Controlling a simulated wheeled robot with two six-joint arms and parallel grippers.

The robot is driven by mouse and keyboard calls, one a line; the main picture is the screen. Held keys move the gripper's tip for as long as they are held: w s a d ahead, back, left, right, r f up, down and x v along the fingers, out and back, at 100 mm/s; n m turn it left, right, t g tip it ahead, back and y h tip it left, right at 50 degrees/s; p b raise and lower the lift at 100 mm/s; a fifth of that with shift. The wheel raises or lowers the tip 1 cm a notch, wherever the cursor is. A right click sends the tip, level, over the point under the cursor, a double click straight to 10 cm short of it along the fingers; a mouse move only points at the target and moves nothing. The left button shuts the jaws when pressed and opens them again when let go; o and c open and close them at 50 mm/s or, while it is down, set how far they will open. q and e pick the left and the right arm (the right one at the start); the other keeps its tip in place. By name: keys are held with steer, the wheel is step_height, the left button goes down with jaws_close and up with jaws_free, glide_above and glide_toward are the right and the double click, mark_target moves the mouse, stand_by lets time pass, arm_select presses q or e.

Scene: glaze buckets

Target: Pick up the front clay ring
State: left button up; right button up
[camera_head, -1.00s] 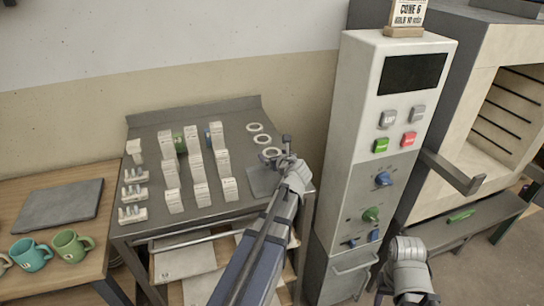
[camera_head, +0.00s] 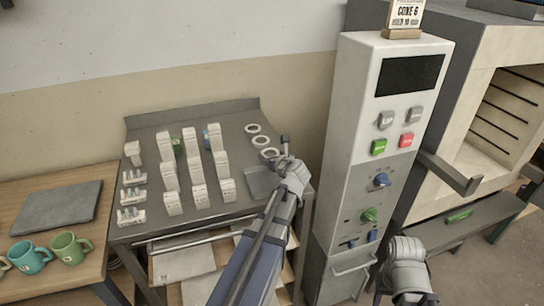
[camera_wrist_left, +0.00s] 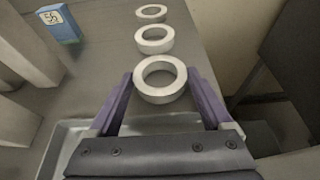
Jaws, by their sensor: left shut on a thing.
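The front clay ring (camera_wrist_left: 160,95) is a pale, thick ring, the nearest of three in a row in the left wrist view. My left gripper (camera_wrist_left: 161,82) has a purple finger on each side of it and is shut on it. The ring looks level and at or just above the grey table top; I cannot tell which. In the head view the front ring (camera_head: 269,153) is partly hidden by my left gripper (camera_head: 281,156). The middle ring (camera_wrist_left: 154,47) and the back ring (camera_wrist_left: 151,17) lie farther off, apart from the gripper.
Rows of white upright test pieces (camera_head: 195,168) stand left of the rings. A blue block (camera_wrist_left: 60,24) shows at the upper left of the wrist view. A grey tray (camera_head: 258,183) lies in front of the rings. The control cabinet (camera_head: 345,170) rises close on the right.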

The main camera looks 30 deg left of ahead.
step_height(320, 180, up, 10)
steer(key=p, duration=0.9)
steer(key=shift+f, duration=0.15)
